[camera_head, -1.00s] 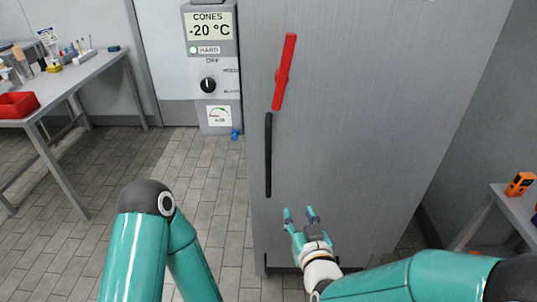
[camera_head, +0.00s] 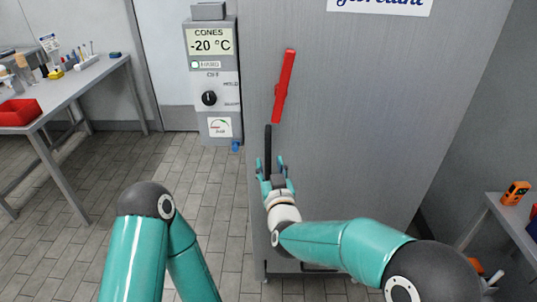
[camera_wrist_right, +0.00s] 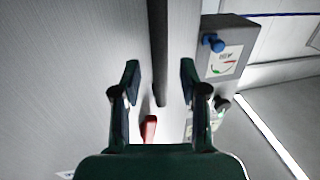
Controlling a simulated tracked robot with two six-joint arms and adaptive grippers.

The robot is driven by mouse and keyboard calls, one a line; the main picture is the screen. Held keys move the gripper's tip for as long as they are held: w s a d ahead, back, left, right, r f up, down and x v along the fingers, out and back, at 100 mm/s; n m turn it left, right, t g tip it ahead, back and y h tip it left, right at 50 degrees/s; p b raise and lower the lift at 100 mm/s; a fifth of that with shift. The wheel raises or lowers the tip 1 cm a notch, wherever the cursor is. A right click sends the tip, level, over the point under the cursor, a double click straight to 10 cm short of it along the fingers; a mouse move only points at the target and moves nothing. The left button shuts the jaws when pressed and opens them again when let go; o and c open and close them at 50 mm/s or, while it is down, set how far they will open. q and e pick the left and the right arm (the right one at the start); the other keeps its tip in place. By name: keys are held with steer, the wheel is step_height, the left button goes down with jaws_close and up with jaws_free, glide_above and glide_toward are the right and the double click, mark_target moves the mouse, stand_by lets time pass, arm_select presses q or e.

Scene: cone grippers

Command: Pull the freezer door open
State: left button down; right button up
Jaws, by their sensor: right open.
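The freezer door (camera_head: 350,120) is a tall grey brushed-metal panel and looks shut. Its black vertical bar handle (camera_head: 268,138) runs down near the left edge, its lower part hidden by my right gripper (camera_head: 270,165). A red lever (camera_head: 283,85) sits on the door above the handle, tilted slightly. My right gripper is open at the handle. In the right wrist view the handle (camera_wrist_right: 158,45) lies between the two spread fingers (camera_wrist_right: 160,78), and neither finger visibly touches it. The red lever also shows there (camera_wrist_right: 150,128). My left gripper is out of view; only my left arm shows.
A control box (camera_head: 210,85) reading -20 °C stands left of the freezer. A metal table (camera_head: 95,70) with a red bin (camera_head: 18,110) is at the left. Another table with an orange device (camera_head: 515,192) is at the right. The tiled floor between is clear.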

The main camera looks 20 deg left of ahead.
mark_target(269, 161)
steer(key=shift+p+x, duration=0.3)
steer(key=shift+x, duration=1.4)
jaws_close()
